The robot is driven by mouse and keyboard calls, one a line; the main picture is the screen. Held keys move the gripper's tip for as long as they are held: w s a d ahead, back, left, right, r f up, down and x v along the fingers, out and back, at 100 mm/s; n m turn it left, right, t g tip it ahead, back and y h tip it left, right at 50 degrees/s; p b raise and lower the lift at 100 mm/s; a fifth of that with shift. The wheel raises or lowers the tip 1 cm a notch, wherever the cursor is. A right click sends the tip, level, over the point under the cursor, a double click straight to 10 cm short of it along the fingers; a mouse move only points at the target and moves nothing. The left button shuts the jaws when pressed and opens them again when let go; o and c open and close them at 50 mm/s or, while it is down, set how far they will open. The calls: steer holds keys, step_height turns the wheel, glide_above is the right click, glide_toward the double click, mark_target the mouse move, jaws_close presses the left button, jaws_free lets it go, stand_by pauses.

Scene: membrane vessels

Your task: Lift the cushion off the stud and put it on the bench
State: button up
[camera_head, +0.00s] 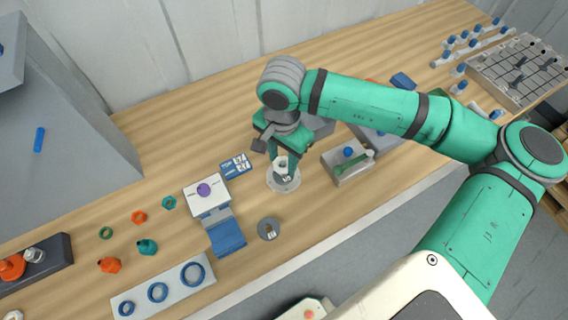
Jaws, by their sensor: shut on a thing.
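My gripper (283,162) points down over the middle of the bench (330,215), its green fingers shut on a small pale ring-like piece, which I take for the cushion (283,168). The piece is over a round, pale grey base (284,184), which seems to belong to the stud. The stud itself is hidden by the piece and the fingers. I cannot tell whether the piece still touches the stud or is raised off it.
A grey disc with a hole (268,229) lies in front. A white block with a purple knob (204,190) and a blue-white card (236,166) stand left. A grey box with a green-handled tool (347,165) is right. Bare bench lies between the disc and the box.

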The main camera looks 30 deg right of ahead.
step_height(320, 180, up, 6)
steer(key=shift+d+r, duration=0.1)
steer(key=shift+r, duration=0.05)
step_height(320, 180, up, 2)
steer(key=shift+r, duration=0.15)
stand_by(0.4)
